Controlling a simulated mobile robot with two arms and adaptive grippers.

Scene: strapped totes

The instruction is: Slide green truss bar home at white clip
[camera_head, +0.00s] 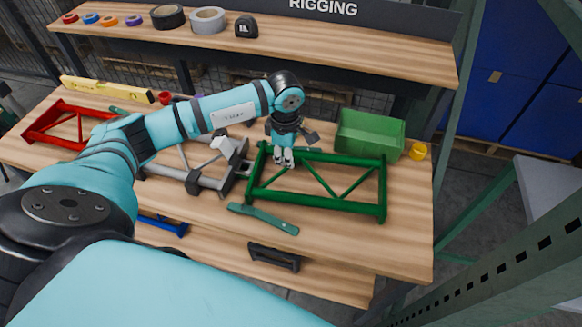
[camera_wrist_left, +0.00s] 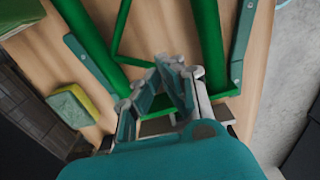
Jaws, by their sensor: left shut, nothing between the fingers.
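The green truss bar (camera_head: 318,202) lies flat on the wooden table, right of centre. My left gripper (camera_head: 284,162) points down at its left end, near the upper left corner. The gripper is shut with nothing held. In the left wrist view the fingers (camera_wrist_left: 167,68) are in front of the green truss bar (camera_wrist_left: 208,40), with its end piece partly behind them. I cannot tell whether they touch it. A white clip-like piece (camera_head: 231,148) stands by the right end of the grey truss (camera_head: 207,182), left of the gripper. My right gripper is not in view.
A loose teal-green strip (camera_head: 263,218) lies in front. A red truss (camera_head: 62,122) and yellow level (camera_head: 107,89) are at the left. The table's right front is clear.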

